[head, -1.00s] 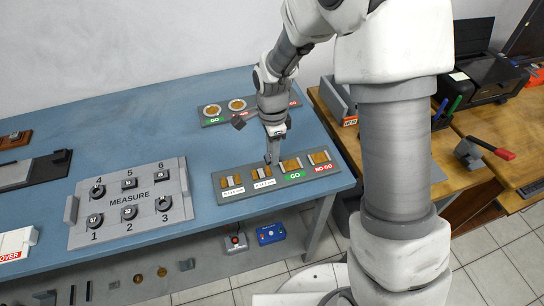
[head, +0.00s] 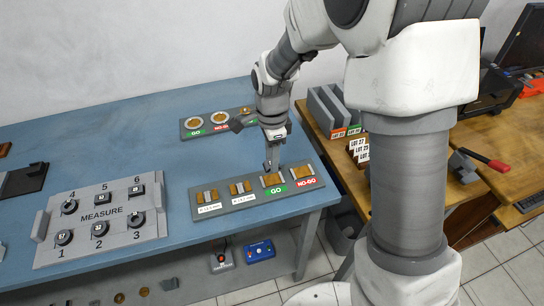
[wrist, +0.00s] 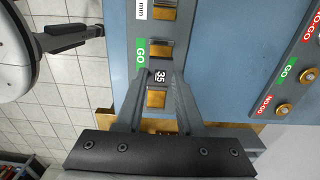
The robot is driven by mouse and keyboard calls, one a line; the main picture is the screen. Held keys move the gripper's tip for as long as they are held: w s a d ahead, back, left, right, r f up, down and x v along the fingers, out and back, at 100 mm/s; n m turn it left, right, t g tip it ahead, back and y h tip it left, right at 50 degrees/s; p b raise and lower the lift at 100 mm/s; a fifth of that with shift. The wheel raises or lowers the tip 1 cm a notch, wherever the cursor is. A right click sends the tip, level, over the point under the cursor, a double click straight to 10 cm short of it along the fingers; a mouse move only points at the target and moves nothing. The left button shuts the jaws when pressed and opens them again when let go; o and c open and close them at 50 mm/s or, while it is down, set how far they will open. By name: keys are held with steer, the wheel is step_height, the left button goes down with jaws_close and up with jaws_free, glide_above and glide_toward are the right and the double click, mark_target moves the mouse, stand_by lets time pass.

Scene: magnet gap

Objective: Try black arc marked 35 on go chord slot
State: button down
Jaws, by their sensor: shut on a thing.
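My gripper (wrist: 157,82) is shut on the black arc marked 35 (wrist: 159,75), whose white number faces up in the wrist view. The green GO label also shows in the wrist view (wrist: 140,55), beside the held arc. The arc is low over the grey chord gauge plate (head: 238,202); I cannot tell whether it touches or sits in the slot. Fingers hide part of the plate.
The NO-GO slot (head: 303,171) is just right of GO, with two narrower millimetre-marked slots to the left. A round-hole gauge plate (head: 183,130) stands behind. The MEASURE board (head: 130,228) holds several black arcs at left. Open blue bench lies between.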

mark_target(272, 179)
steer(key=shift+f+b, duration=2)
steer(key=shift+f, duration=1.1)
steer(key=shift+c, duration=2.2)
jaws_free()
steer(key=c, duration=0.5)
steer(key=shift+r+p, duration=1.7)
steer(key=shift+r, duration=0.65)
